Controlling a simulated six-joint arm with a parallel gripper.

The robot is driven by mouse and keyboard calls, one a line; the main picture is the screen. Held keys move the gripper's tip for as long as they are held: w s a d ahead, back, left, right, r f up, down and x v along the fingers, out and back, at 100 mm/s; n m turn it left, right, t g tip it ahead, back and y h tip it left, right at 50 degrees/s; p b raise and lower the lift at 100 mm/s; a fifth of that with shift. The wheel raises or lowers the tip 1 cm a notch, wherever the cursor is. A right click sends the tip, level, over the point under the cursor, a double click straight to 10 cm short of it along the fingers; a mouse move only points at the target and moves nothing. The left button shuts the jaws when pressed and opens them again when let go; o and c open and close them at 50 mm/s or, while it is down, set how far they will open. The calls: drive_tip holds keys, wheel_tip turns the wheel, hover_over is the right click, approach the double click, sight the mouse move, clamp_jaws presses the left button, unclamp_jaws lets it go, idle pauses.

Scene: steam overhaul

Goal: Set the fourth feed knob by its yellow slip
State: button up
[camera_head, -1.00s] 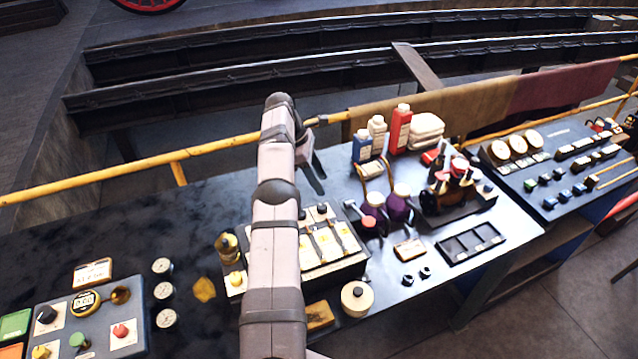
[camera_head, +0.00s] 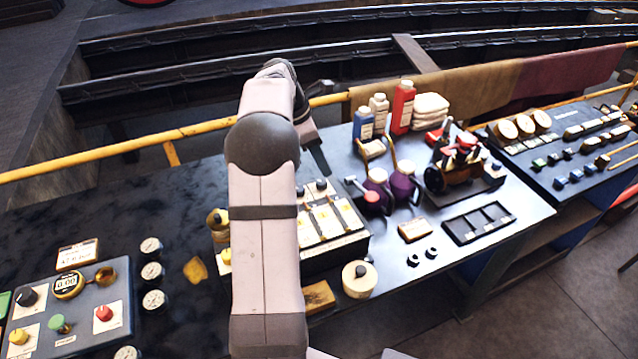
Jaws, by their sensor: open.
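The feed box (camera_head: 338,240) stands on the dark bench in the middle of the view, with a pale top bearing several columns. Black knobs show at its far edge, one of them at the right (camera_head: 321,185). Yellow slips lie on its top, one of them near the right side (camera_head: 346,214). My arm crosses in front and hides the box's left part, so I cannot tell which knob is the fourth. My gripper (camera_head: 318,158) is open above and behind the box's far edge, its dark finger pointing down. It appears empty and apart from the knobs.
A red-ended lever (camera_head: 368,194) and purple oil cans (camera_head: 403,187) stand close right of the box. A round cream tin (camera_head: 359,279) sits in front. Bottles, including a red one (camera_head: 403,107), stand behind. A yellow rail (camera_head: 200,130) runs along the bench's back.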

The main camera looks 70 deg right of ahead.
sight(320, 183)
drive_tip(key=w+d+f+n+t+h, duration=0.1)
drive_tip(key=w+d+f+n, duration=0.1)
drive_tip(key=f+n, duration=0.3)
drive_tip(key=shift+w+f+n+t, duration=0.35)
drive_tip(key=shift+w+n, duration=0.15)
drive_tip(key=shift+n, duration=0.4)
drive_tip(key=shift+f, duration=0.1)
drive_tip(key=shift+h, duration=0.3)
drive_tip(key=shift+p+x, duration=1.45)
drive_tip(key=shift+x, duration=2.05)
drive_tip(key=c, duration=1.1)
